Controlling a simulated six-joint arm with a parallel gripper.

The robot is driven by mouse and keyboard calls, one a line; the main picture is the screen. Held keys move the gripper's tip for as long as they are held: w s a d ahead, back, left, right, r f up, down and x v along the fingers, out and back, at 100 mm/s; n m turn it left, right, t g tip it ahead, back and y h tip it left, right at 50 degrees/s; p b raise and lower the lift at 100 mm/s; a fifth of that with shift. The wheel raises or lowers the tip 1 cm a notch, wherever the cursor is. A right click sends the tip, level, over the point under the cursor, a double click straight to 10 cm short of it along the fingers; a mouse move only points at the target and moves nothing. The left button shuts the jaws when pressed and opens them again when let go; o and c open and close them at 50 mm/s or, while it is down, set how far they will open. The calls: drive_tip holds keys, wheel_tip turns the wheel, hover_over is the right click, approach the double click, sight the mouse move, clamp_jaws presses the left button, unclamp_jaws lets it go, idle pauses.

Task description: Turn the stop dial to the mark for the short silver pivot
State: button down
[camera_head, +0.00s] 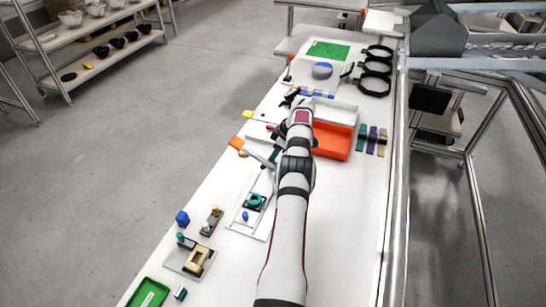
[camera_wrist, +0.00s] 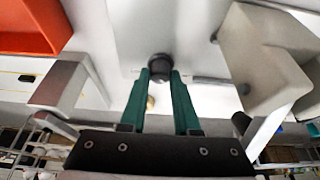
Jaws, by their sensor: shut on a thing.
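In the wrist view, my gripper (camera_wrist: 160,80) has its two green fingers closed around a dark round knob (camera_wrist: 160,66), which looks like the stop dial. The knob sits against a pale surface. I cannot read any marks around it, and the fingers hide part of its sides. In the head view, my gripper (camera_head: 275,157) is a small teal patch beside my wrist, over the middle of the white bench. My arm covers much of that spot. I cannot pick out the short silver pivot.
An orange tray (camera_head: 334,142) lies right of my wrist; it also shows in the wrist view (camera_wrist: 32,28). A pale block (camera_wrist: 255,60) stands close right of the fingers. A tan-and-grey fixture (camera_head: 198,258) is at the near left. The bench's near right is clear.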

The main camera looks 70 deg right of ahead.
idle(0.4)
drive_tip(key=c, duration=0.6)
unclamp_jaws()
drive_tip(key=shift+c, duration=0.2)
drive_tip(key=v, duration=1.5)
drive_tip(key=shift+r, duration=0.4)
